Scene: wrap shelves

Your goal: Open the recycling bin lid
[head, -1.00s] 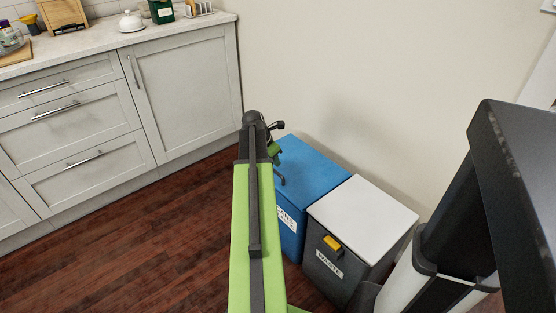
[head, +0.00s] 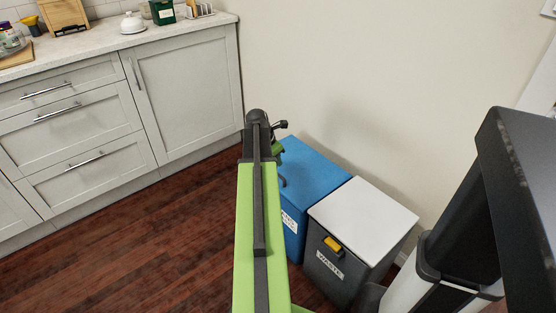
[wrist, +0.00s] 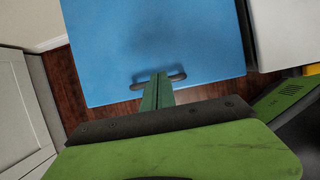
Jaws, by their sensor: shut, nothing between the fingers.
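The blue bin (head: 311,167) stands against the wall with its flat lid down; its white front label is partly hidden by my arm. Its blue lid (wrist: 150,40) fills the upper middle of the wrist view. My gripper (wrist: 158,82) is shut and empty at the lid's near edge, with dark curved pieces to either side of its green tip. In the head view my gripper (head: 282,180) is mostly behind my arm, over the left side of the blue bin. I cannot tell whether it touches the lid.
A dark grey bin (head: 335,275) labelled WASTE, with a white lid and a yellow handle (head: 333,243), stands right beside the blue bin. Grey cabinets (head: 185,95) stand at the left. The wooden floor (head: 140,235) in front of them is clear.

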